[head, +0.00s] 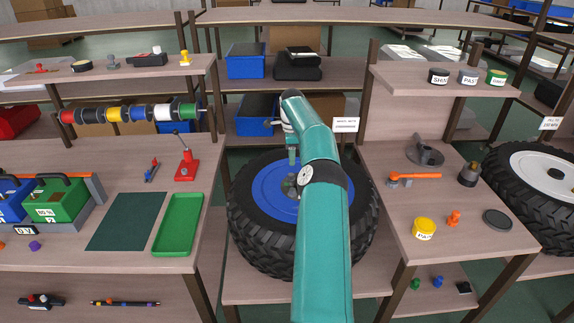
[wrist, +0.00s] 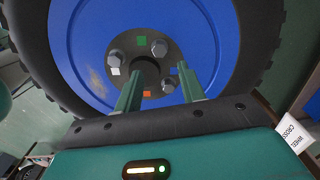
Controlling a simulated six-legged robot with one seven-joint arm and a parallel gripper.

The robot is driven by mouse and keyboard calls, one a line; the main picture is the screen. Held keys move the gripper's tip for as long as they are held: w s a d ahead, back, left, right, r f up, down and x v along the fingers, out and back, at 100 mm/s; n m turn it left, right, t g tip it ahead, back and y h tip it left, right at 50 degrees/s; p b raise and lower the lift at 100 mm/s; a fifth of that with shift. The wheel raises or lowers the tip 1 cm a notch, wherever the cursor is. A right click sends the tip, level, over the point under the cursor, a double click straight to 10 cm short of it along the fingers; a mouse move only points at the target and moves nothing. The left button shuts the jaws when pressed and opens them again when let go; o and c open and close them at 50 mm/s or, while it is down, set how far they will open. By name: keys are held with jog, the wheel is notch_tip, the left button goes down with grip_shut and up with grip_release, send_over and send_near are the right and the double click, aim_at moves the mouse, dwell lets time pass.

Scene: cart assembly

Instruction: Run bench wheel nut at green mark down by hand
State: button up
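The bench wheel lies flat with a black tyre (head: 262,245) and a blue rim (head: 255,185); the rim also fills much of the wrist view (wrist: 80,50). Its dark hub (wrist: 141,67) carries a green mark (wrist: 142,41), a white mark (wrist: 115,71), an orange mark (wrist: 147,93) and a blue mark (wrist: 173,71). Grey hex heads show at upper left (wrist: 116,58), upper right (wrist: 159,48) and lower right (wrist: 168,85). The green mark lies between the upper two. My gripper (wrist: 160,70) is open over the hub, its fingers apart with nothing held. My arm hides part of the wheel in the head view.
The left bench holds a green tray (head: 180,224), a dark mat (head: 126,221) and a red tool (head: 187,165). The right bench holds a yellow tin (head: 424,228), an orange-handled tool (head: 415,175) and a dark disc (head: 497,220). Another wheel (head: 550,180) stands at far right.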

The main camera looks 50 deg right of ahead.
notch_tip(320, 180, down, 8)
jog(key=shift+r, duration=0.2)
jog(key=c, duration=0.9)
jog(key=shift+o, duration=0.2)
jog(key=m, duration=0.4)
jog(key=shift+w+a, duration=0.1)
jog(key=shift+w, duration=0.05)
jog(key=m, duration=0.3)
jog(key=shift+m, duration=0.4)
grip_shut()
jog(key=m, duration=0.8)
jog(key=shift+f+m, duration=0.15)
jog(key=shift+m, duration=0.95)
